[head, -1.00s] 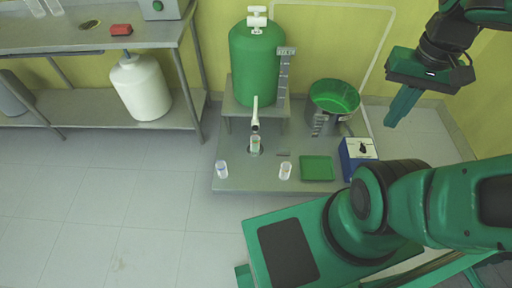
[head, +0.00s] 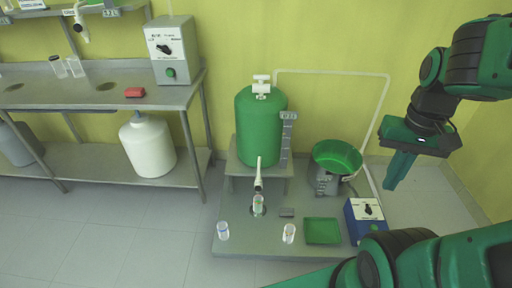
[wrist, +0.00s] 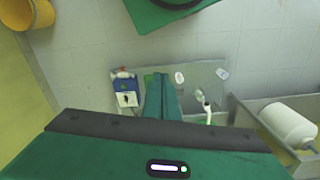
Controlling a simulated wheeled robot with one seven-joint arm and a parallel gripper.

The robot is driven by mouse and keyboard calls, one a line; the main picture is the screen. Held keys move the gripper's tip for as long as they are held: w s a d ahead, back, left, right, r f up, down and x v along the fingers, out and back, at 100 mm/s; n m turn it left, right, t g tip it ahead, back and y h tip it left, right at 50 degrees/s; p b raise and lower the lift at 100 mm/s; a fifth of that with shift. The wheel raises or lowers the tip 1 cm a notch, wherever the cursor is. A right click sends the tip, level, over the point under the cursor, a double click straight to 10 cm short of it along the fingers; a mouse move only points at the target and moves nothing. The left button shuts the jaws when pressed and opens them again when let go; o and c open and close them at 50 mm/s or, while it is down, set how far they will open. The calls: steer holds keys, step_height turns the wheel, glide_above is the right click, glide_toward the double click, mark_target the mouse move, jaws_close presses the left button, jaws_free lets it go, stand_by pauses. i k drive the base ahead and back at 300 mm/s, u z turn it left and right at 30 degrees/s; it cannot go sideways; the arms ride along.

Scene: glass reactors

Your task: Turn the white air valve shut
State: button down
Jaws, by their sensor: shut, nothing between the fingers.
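A green tank (head: 260,128) stands on a small grey stand near the yellow wall. A white valve with a crossbar handle (head: 261,84) sits on its top, joined to white piping. A white tap (head: 259,172) is at the tank's lower front, above a small clear beaker (head: 258,205); the tap also shows in the wrist view (wrist: 206,103). My gripper (head: 391,186) is shut and empty, pointing down, well to the right of the tank. In the wrist view my gripper (wrist: 160,78) hangs above the platform; the top valve cannot be made out there.
A low grey platform (head: 270,243) holds a green bowl (head: 337,157), a blue box with a dial (head: 366,218), a green tray (head: 322,231) and two clear beakers. A metal bench (head: 110,92) with a control box (head: 172,50) stands left. The floor at front left is clear.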

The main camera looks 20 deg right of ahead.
mark_target(261, 78)
steer(key=z, duration=0.05)
steer(key=i, duration=0.9)
steer(key=z, duration=0.15)
